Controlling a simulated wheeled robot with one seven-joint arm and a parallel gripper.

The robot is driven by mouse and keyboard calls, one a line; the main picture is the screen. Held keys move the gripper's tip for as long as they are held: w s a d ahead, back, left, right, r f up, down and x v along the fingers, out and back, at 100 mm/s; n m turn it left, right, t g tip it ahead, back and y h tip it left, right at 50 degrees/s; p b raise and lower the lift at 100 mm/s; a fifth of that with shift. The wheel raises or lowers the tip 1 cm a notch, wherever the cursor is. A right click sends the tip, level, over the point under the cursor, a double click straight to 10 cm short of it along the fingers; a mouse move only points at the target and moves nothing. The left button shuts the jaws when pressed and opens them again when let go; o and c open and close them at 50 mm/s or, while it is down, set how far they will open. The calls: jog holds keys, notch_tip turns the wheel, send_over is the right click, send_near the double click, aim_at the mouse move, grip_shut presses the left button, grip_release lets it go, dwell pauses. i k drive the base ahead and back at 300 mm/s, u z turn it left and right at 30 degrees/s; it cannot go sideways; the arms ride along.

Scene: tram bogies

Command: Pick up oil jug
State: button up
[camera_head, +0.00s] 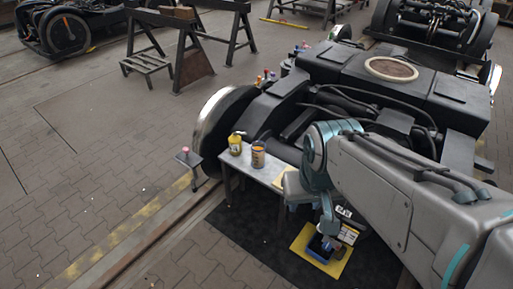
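A small yellow jug (235,144) with a dark top, which looks like the oil jug, stands upright on the left end of a small grey table (262,171). An orange can (258,155) with a dark top stands just right of it. My arm comes in from the right and bends downward. My gripper (325,238) is low, beyond the table's right end, above a blue tray (320,250) on a yellow mat (334,268). It is well apart from the jug. Its fingers are too small and hidden to read.
A large dark bogie (345,75) with a wheel (225,118) stands directly behind the table. A small post stand (189,158) is left of the table. Rails run along the floor in front. Paved floor at left is free. Dark trestles (190,45) stand farther back.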

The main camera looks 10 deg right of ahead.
aim_at(258, 147)
jog(key=u, duration=0.65)
jog(key=i, duration=1.05)
jog(key=z, duration=0.4)
